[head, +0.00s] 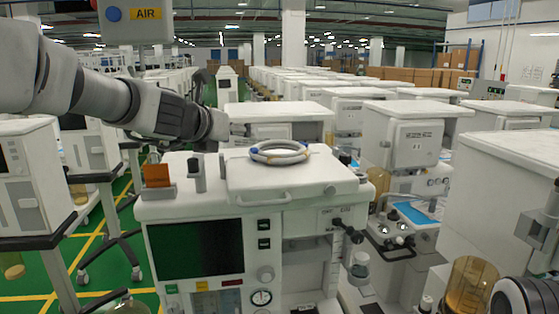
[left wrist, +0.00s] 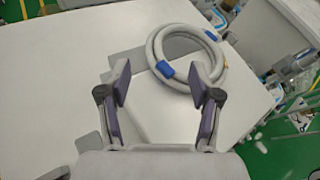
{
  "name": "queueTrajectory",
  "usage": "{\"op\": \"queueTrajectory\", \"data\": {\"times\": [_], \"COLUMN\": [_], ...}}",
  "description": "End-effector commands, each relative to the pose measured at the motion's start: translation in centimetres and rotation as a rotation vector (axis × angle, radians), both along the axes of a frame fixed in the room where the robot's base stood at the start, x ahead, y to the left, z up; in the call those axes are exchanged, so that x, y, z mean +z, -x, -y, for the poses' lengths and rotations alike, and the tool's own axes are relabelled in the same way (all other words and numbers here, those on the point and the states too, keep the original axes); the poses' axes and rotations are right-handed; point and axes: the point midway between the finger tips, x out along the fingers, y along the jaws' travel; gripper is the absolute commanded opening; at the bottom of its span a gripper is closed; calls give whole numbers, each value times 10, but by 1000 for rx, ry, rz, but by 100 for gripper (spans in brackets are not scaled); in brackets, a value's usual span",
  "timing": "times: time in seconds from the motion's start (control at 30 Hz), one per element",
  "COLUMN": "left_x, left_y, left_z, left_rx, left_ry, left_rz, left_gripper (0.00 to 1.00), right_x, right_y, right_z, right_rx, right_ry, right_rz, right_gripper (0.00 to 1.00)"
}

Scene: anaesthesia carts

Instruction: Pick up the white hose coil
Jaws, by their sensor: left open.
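The white hose coil (head: 280,160) is a round ring with blue and yellowish bands. It lies flat on the white top of the anaesthesia cart (head: 270,196) in the middle of the head view. In the left wrist view the coil (left wrist: 152,45) lies just beyond the fingertips, slightly right of centre. My left gripper (head: 218,125) is left of the coil in the head view. In the left wrist view the left gripper (left wrist: 160,76) is open and empty, and its right finger overlaps the coil's near edge. My right gripper is not seen.
An orange block (head: 157,176) and small grey posts stand on the cart's left edge. The cart's dark screen (head: 195,248) faces me. More carts crowd behind and right. An amber canister (head: 468,287) is at lower right. Green floor (head: 95,262) shows at left.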

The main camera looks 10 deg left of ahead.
Motion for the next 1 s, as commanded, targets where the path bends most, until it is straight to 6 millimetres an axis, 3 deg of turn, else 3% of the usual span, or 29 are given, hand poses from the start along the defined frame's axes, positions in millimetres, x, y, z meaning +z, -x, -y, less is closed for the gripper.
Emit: {"op": "queueTrajectory", "data": {"times": [0.03,0.07,0.17,0.5,0.77,0.8,0.97,1.0], "left_x": [-23,-28,-23,-41,-45,-45,-45,-45], "left_y": [0,0,-13,-61,-68,-68,-68,-68], "left_z": [0,0,3,15,17,17,17,17], "left_rx": [0,1,1,1,0,0,1,1], "left_ry": [1,2,-1,-1,0,0,0,0], "left_rz": [-1,0,-1,-1,1,1,1,1], "left_gripper": [64,64,64,64,64,56,0,0], "right_x": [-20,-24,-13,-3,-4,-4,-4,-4], "right_y": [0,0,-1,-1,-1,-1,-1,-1], "right_z": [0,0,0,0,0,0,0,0], "right_rx": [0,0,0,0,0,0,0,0], "right_ry": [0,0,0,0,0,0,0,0], "right_rz": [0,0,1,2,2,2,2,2], "right_gripper": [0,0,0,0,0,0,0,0]}}
